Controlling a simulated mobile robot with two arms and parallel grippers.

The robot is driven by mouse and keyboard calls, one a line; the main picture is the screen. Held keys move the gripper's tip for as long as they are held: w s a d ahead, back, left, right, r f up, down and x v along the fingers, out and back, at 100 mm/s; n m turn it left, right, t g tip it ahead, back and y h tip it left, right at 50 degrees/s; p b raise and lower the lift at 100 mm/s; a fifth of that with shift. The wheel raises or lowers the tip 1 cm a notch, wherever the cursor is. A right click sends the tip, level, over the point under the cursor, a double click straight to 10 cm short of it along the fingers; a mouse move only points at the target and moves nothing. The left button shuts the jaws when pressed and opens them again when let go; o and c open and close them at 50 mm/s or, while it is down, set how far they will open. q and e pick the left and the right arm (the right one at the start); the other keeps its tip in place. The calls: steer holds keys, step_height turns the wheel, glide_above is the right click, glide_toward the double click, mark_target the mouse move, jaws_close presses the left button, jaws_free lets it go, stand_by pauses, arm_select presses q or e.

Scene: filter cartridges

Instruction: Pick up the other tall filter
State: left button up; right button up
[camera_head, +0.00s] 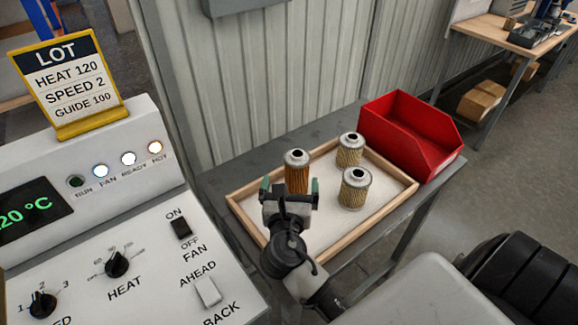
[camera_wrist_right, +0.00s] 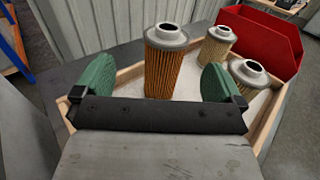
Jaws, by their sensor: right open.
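A tall filter (camera_head: 297,172) with orange-brown pleats and a grey cap stands upright in the wooden tray. In the wrist view the tall filter (camera_wrist_right: 172,65) stands ahead, between the directions of the two green finger pads. My right gripper (camera_head: 290,187) is open and empty, just in front of this filter; whether a pad touches it cannot be told. Two shorter, pale-pleated filters stand in the same tray: one at the back (camera_head: 350,150) and one nearer the front right (camera_head: 355,188). My left gripper is not in view.
The wooden tray (camera_head: 395,205) rests on a grey bench against a corrugated wall. A red bin (camera_head: 410,137) stands at the tray's back right. A control panel (camera_head: 150,250) with knobs, lights and a lot sign (camera_head: 65,80) fills the left.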

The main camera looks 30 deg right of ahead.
mark_target(297, 157)
steer(key=x, duration=0.4)
steer(key=shift+s+d+r+p, duration=0.15)
steer(key=shift+s+d+p, duration=0.1)
steer(key=shift+p, duration=0.05)
steer(key=shift+w+d, duration=0.2)
steer(key=shift+w, duration=0.1)
steer(key=p+x, duration=0.1)
steer(key=x, duration=0.2)
steer(key=shift+w+d, duration=0.15)
steer(key=shift+d, duration=0.2)
steer(key=shift+w+d, duration=0.3)
steer(key=shift+w, duration=0.1)
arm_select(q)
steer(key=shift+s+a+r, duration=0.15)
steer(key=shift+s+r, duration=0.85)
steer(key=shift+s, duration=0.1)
arm_select(e)
steer(key=c, duration=0.4)
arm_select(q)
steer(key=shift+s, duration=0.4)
arm_select(e)
steer(key=c, duration=0.9)
